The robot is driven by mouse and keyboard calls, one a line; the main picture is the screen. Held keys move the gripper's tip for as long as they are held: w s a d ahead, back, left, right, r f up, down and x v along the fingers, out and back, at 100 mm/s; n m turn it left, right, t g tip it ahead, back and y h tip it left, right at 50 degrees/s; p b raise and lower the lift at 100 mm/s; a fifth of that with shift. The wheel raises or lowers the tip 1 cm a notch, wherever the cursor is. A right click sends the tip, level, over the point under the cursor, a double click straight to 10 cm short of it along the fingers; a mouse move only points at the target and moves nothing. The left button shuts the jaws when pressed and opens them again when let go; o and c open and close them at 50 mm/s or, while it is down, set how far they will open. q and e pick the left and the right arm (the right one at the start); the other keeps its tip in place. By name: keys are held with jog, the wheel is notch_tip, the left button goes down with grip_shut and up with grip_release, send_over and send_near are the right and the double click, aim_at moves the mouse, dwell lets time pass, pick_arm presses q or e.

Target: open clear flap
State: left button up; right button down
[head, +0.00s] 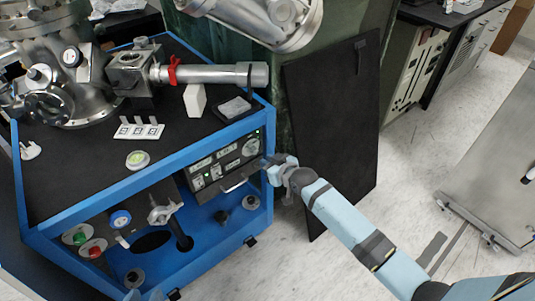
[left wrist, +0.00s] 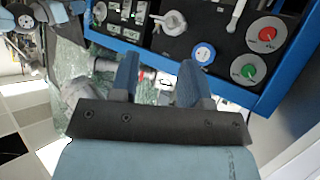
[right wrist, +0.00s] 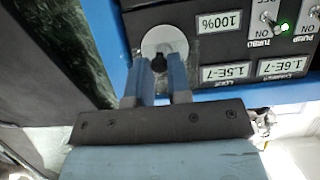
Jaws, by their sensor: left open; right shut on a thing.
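The control panel (head: 225,163) with lit displays sits in the blue frame's front. I cannot make out a clear flap's outline on it. A pale grey bar (head: 235,185) runs along the panel's lower edge. My right gripper (head: 268,163) is at the panel's right end. In the right wrist view its fingers (right wrist: 164,68) overlap a round grey dial (right wrist: 163,40) with a dark centre. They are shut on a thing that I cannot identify.
The blue-framed cart (head: 150,178) carries metal vacuum parts on its black top. Red and green knobs (head: 85,245) and a blue-ringed gauge (head: 120,219) sit at lower left. A dark upright board (head: 335,120) stands behind my right arm.

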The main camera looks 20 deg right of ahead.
jog(key=r+p, duration=0.1)
jog(key=p, duration=0.1)
jog(key=r+g+p, duration=0.1)
jog(key=p, duration=0.1)
jog(key=r+g+p, duration=0.1)
jog(key=p, duration=0.2)
jog(key=shift+s+d+h, duration=0.1)
jog(key=shift+s+h, duration=0.2)
jog(key=shift+h, duration=0.1)
jog(key=g+h+p, duration=0.3)
jog(key=g+p, duration=0.5)
jog(key=p, duration=0.9)
send_near(261, 156)
pick_arm(q)
notch_tip(261, 156, up, 14)
jog(key=s+a+y, duration=0.1)
jog(key=a, duration=0.1)
jog(key=shift+s+r+g, duration=0.15)
jog(key=shift+s+g, duration=0.05)
jog(key=shift+g, duration=0.2)
pick_arm(e)
jog(key=shift+w+r+g+h, duration=0.2)
jog(key=shift+r+g, duration=0.05)
jog(key=shift+g, duration=0.5)
jog(key=shift+w+r+g+h, duration=0.15)
jog(key=shift+r+g+h, duration=0.1)
jog(key=shift+g, duration=0.5)
